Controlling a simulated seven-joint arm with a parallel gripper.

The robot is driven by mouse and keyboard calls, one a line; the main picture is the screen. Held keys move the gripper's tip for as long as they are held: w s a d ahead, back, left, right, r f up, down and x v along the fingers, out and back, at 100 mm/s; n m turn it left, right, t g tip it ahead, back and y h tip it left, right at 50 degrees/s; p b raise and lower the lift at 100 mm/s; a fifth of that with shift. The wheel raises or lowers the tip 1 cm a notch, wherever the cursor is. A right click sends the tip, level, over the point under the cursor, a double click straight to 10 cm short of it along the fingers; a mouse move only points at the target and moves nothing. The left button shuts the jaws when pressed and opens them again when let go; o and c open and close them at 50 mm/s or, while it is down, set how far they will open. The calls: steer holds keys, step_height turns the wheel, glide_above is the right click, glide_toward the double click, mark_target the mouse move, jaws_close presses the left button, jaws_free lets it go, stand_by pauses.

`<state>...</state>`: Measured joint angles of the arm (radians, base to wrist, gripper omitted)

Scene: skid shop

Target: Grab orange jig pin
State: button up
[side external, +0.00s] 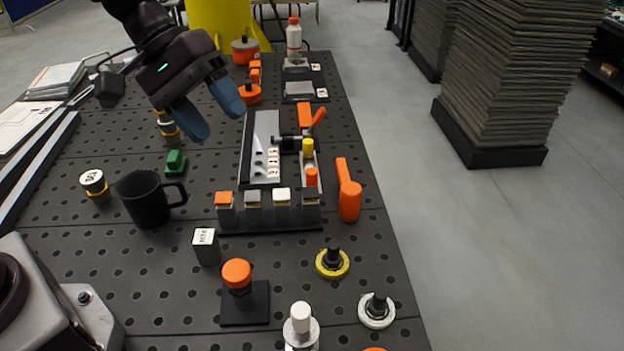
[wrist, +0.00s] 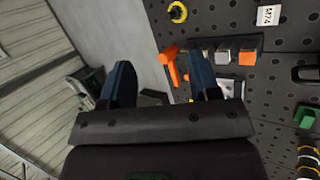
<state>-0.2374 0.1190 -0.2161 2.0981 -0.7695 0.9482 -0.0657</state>
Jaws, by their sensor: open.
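A short orange pin (side external: 311,177) stands in the right-hand channel of the grey jig tray (side external: 262,135), in front of a yellow pin (side external: 308,147). I take it as the orange jig pin. My gripper (side external: 214,122) is open and empty, with blue fingers, raised above the board to the left of and behind the jig. In the wrist view my gripper (wrist: 161,62) shows its fingers apart with nothing between them. The orange pin cannot be told clearly there, as the right finger covers part of the jig area.
Capped blocks (side external: 253,198) line the jig's front. An orange-handled tool (side external: 348,192) lies right of it. A black mug (side external: 146,198) and green block (side external: 176,162) stand left. An orange-topped knob (side external: 237,274) is in front. Orange clamps and a bottle (side external: 294,42) stand behind.

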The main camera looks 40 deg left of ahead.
steer(key=w+d+f+n+h, duration=0.2)
steer(key=w+f+n+h, duration=0.3)
steer(key=w, duration=0.3)
steer(key=n+t, duration=1.1)
steer(key=n, duration=0.5)
glide_above(312, 171)
steer(key=v, duration=0.3)
step_height(312, 171, down, 14)
steer(key=shift+h, duration=0.3)
step_height(312, 171, down, 7)
steer(key=shift+r, duration=0.15)
steer(key=shift+x, duration=1.15)
steer(key=shift+w+d, duration=0.2)
steer(key=shift+w, duration=0.1)
steer(key=c, duration=1)
